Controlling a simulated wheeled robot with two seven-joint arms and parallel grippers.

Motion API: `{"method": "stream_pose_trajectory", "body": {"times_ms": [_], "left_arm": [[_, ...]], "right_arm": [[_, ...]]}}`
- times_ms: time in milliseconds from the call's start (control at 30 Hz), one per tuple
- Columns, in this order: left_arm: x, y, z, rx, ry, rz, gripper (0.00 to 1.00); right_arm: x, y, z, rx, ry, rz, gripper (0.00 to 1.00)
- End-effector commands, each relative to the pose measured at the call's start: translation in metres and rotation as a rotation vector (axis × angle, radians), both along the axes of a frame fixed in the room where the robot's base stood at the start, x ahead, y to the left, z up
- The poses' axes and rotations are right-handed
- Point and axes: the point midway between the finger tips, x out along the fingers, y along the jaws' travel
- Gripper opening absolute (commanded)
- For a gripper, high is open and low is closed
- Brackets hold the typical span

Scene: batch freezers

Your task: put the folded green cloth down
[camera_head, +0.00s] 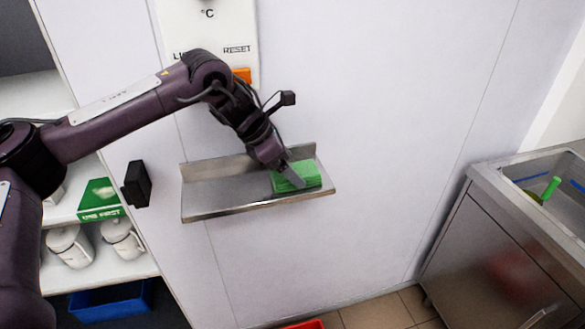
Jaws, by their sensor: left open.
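The folded green cloth (312,174) lies at the right end of a small metal wall shelf (222,194). My left gripper (291,178) is over the cloth, with its fingers pointing down at it. The gripper is open. One finger shows against the cloth's near left side; the far finger is hidden. I cannot tell whether the fingers touch the cloth. My right gripper is not in view.
The shelf's left part is bare. A control panel (205,30) is on the wall above. White shelving with jugs (70,245) and a green sign (99,200) is at the left, with a blue bin (110,302) below. A steel sink unit (500,240) is at the right.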

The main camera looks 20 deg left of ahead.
Motion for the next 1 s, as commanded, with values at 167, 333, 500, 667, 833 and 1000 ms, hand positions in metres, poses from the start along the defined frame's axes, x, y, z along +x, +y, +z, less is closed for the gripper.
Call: {"method": "stream_pose_trajectory", "body": {"times_ms": [167, 333, 500, 667, 833, 1000], "left_arm": [[-0.009, 0.015, 0.026, -0.001, -0.005, 0.002, 0.83], [-0.016, 0.024, 0.044, 0.000, -0.003, 0.000, 0.83], [-0.018, 0.028, 0.050, 0.000, -0.001, 0.001, 0.83], [-0.018, 0.027, 0.050, -0.001, -0.001, 0.000, 0.83], [-0.018, 0.027, 0.050, -0.001, -0.001, 0.000, 0.83], [-0.018, 0.027, 0.050, -0.001, -0.001, 0.000, 0.83]], "right_arm": [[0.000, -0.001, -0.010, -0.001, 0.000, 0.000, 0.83], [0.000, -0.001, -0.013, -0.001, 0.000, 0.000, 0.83], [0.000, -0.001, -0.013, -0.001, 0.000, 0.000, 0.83], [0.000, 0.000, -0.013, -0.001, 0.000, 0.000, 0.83], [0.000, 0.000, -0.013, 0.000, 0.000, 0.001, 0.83], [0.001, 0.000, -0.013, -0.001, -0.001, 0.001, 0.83]]}}
